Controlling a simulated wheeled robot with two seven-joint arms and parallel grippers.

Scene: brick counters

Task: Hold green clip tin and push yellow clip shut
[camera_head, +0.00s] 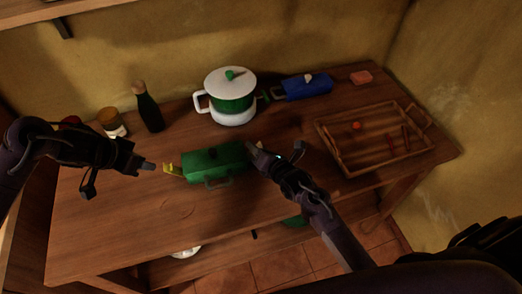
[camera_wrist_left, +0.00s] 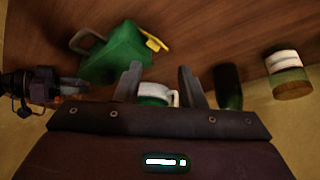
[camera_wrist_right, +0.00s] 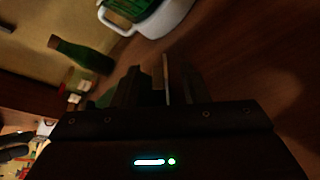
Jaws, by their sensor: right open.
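The green clip tin (camera_head: 208,166) stands on the wooden counter, with a handle on its front side. Its yellow clip (camera_head: 172,169) sticks out from its left end. My left gripper (camera_head: 150,166) is open and empty, just left of the yellow clip. In the left wrist view the tin (camera_wrist_left: 115,55) and yellow clip (camera_wrist_left: 155,42) lie beyond the parted fingers (camera_wrist_left: 160,85). My right gripper (camera_head: 254,148) is open at the tin's right end; I cannot tell whether it touches. In the right wrist view the fingers (camera_wrist_right: 157,85) are dark and hide most of the tin.
A green and white pot (camera_head: 231,98) stands behind the tin. A dark bottle (camera_head: 148,107) and a jar (camera_head: 112,122) stand at the back left. A blue box (camera_head: 306,89) and a wooden tray (camera_head: 340,160) are to the right. The front left counter is clear.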

